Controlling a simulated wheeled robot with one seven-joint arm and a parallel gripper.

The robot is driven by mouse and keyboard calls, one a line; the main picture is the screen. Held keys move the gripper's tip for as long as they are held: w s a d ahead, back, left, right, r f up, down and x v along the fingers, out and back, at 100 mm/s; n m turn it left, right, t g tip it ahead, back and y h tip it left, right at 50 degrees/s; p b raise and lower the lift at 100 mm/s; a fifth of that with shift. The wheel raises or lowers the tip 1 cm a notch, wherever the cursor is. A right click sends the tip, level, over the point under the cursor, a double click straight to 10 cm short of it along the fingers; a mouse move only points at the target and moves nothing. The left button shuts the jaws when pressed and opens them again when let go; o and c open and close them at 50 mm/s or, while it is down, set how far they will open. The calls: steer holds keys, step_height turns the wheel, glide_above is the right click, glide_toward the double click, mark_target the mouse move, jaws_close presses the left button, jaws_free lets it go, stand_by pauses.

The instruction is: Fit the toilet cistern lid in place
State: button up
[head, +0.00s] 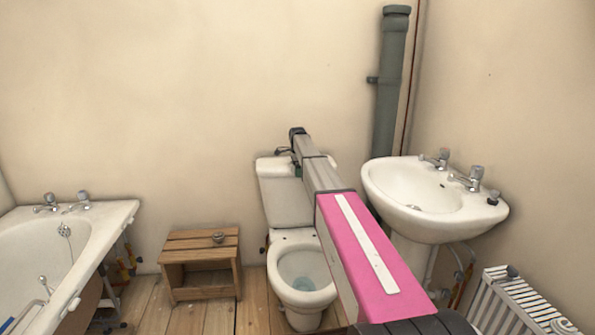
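The white toilet cistern (282,202) stands against the back wall behind the bowl. A pale slab that looks like its lid (270,167) shows at the cistern's top. I cannot tell whether it is seated or slightly raised. My gripper (284,151) is at the far end of my arm, at the cistern's top, beside or over this slab. The gripper is small and dark here. Its fingers are too small to make out, so I cannot tell whether it grips the lid. My arm hides the right part of the cistern top.
The toilet bowl (303,272) is open below the cistern. A white washbasin (431,203) and a grey-green pipe (389,85) are to the right, near my arm. A radiator (515,303) stands front right.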

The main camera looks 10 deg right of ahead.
steer(key=shift+f, duration=0.15)
step_height(320, 180, up, 11)
stand_by(0.5)
steer(key=shift+s, duration=0.1)
stand_by(0.3)
